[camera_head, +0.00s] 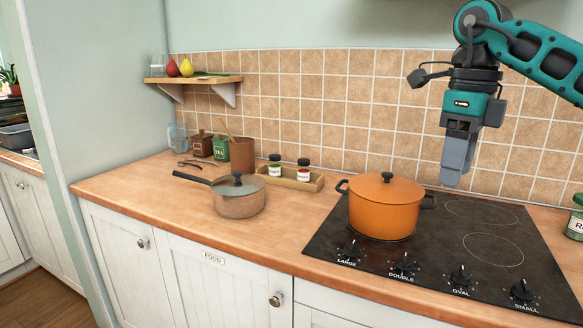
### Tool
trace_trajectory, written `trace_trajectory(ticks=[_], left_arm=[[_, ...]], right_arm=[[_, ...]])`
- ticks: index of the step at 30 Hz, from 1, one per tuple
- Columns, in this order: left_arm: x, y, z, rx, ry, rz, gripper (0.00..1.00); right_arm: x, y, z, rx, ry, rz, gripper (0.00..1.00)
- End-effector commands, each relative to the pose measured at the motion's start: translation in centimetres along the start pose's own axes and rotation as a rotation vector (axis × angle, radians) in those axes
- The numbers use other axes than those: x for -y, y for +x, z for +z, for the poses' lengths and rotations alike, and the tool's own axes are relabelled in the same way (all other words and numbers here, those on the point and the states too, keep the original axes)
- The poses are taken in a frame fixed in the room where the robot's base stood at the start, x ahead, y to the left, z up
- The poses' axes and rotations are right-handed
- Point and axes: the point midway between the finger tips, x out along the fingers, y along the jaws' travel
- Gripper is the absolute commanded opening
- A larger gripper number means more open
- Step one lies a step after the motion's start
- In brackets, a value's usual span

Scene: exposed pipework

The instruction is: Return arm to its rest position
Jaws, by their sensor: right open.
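My right gripper (454,180) hangs at the upper right, fingers pointing down, in front of the tiled wall and above the black hob. It is open and nothing shows between its fingers. My green right arm comes in from the right edge above it. The orange lidded pot (385,208) stands upright on the left part of the hob (440,251), to the left of and below the gripper, apart from it. My left gripper is not in view.
A lidded saucepan (239,198) stands on the wooden worktop (294,222) left of the hob. A small tray (284,180) with two jars is behind it. A jar (576,222) stands at the right edge.

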Motion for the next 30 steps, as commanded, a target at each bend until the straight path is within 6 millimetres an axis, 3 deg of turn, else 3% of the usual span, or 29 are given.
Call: trace_trajectory(ticks=[1, 8, 12, 18, 21, 25, 30], left_arm=[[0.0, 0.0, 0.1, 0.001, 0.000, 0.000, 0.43], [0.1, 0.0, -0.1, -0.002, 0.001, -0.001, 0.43], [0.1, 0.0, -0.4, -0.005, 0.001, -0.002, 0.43], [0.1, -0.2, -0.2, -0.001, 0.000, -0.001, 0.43], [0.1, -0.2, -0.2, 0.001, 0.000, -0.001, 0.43], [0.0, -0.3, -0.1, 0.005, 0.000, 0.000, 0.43], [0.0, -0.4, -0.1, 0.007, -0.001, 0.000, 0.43]], right_arm=[[-1.3, 2.4, 1.7, 0.025, -0.041, 0.060, 0.57], [-7.7, 9.0, 7.3, 0.197, -0.143, 0.326, 0.57], [-13.4, 12.4, 10.5, 0.337, -0.159, 0.567, 0.57], [-21.3, 14.6, 13.7, 0.560, -0.052, 0.990, 0.57], [-23.7, 14.6, 14.7, 0.661, 0.066, 1.201, 0.57], [-25.0, 14.4, 15.5, 0.777, 0.280, 1.459, 0.57], [-23.6, 15.3, 15.6, 0.889, 0.663, 1.751, 0.57]])
